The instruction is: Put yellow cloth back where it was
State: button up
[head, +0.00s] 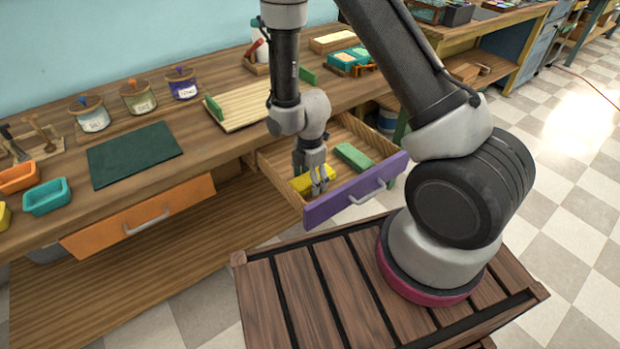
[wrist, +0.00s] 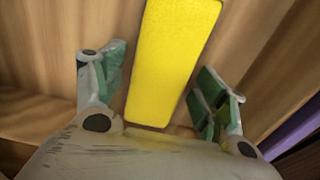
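The yellow cloth (head: 301,184) looks like a flat yellow bar and lies in the open purple-fronted drawer (head: 345,199), at its left side. In the wrist view the yellow cloth (wrist: 172,60) runs between the two fingers. My gripper (head: 317,188) points down into the drawer over the cloth. In the wrist view my gripper (wrist: 162,95) is open, with its green-padded fingers on either side of the cloth and gaps showing on both sides. The near end of the cloth is close to the palm.
A green bar (head: 353,156) lies in the same drawer, right of the yellow one. A slatted wooden board (head: 245,106) with green ends, a dark green mat (head: 133,154) and several labelled jars stand on the bench.

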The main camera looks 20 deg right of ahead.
jog(key=s+d+r+m+t, duration=0.1)
jog(key=d+r+m, duration=0.2)
jog(key=r, duration=0.7)
jog(key=s+d+r+m, duration=0.1)
jog(key=d+r+m, duration=0.15)
jog(key=r, duration=0.75)
jog(key=s+d+r+m+t, duration=0.1)
jog(key=d+r+m, duration=0.25)
jog(key=r, duration=0.65)
jog(key=s+d+r+m+t, duration=0.1)
jog(key=s+d+r+m, duration=0.2)
jog(key=s+r+m, duration=0.2)
jog(key=s+d+r+m+t, duration=0.1)
jog(key=s+d+r+m, duration=0.2)
jog(key=s+r+m, duration=0.3)
jog(key=s+m, duration=0.1)
jog(key=s, duration=0.3)
jog(key=shift+s+d+r+m, duration=0.2)
jog(key=shift+s+d+m, duration=0.1)
jog(key=shift+s+d, duration=0.1)
